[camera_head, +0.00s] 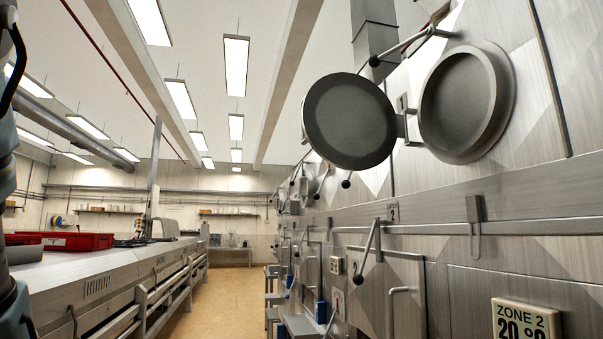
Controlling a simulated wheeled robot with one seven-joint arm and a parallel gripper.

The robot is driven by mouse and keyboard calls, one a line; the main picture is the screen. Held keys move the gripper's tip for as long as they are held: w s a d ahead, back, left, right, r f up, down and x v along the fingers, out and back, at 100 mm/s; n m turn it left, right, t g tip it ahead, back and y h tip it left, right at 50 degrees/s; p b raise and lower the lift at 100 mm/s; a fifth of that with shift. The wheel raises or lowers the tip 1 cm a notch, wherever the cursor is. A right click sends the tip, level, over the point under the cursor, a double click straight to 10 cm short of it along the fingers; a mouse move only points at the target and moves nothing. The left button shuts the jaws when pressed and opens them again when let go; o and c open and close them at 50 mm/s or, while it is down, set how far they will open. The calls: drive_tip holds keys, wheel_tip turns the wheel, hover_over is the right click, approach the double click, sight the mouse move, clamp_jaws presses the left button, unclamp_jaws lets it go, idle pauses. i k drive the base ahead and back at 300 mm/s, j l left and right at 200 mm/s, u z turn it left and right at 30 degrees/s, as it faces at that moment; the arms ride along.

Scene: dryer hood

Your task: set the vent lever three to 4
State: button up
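A long metal dryer hood (560,190) runs along the right side. Several levers with black ball knobs stick out from it. One lever (368,252) hangs down and left beneath a small plate marked 2 (393,212). An upper lever (405,44) near the top slopes down left to its knob. Smaller levers (322,184) show farther down the hood. I cannot tell which is vent lever three, and no scale with a 4 is readable. My gripper is not in view.
A round hatch (350,121) stands open on the hood beside its round port (460,103). A long metal machine (110,280) with a red crate (78,241) lines the left. The tan floor aisle (225,290) between is clear.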

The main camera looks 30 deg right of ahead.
sight(315, 197)
drive_tip(key=i+l+z, duration=0.3)
drive_tip(key=i, duration=0.25)
drive_tip(key=i+z, duration=0.3)
drive_tip(key=i, duration=0.2)
drive_tip(key=i+z, duration=0.2)
drive_tip(key=i, duration=0.55)
drive_tip(key=i+j+z, duration=0.15)
drive_tip(key=i, duration=0.6)
drive_tip(key=i+z, duration=0.4)
drive_tip(key=i+j+z, duration=0.15)
drive_tip(key=z, duration=0.25)
drive_tip(key=i+j+z, duration=0.25)
drive_tip(key=z, duration=0.2)
drive_tip(key=i+j+z, duration=0.2)
drive_tip(key=j+z, duration=0.2)
drive_tip(key=l, duration=0.1)
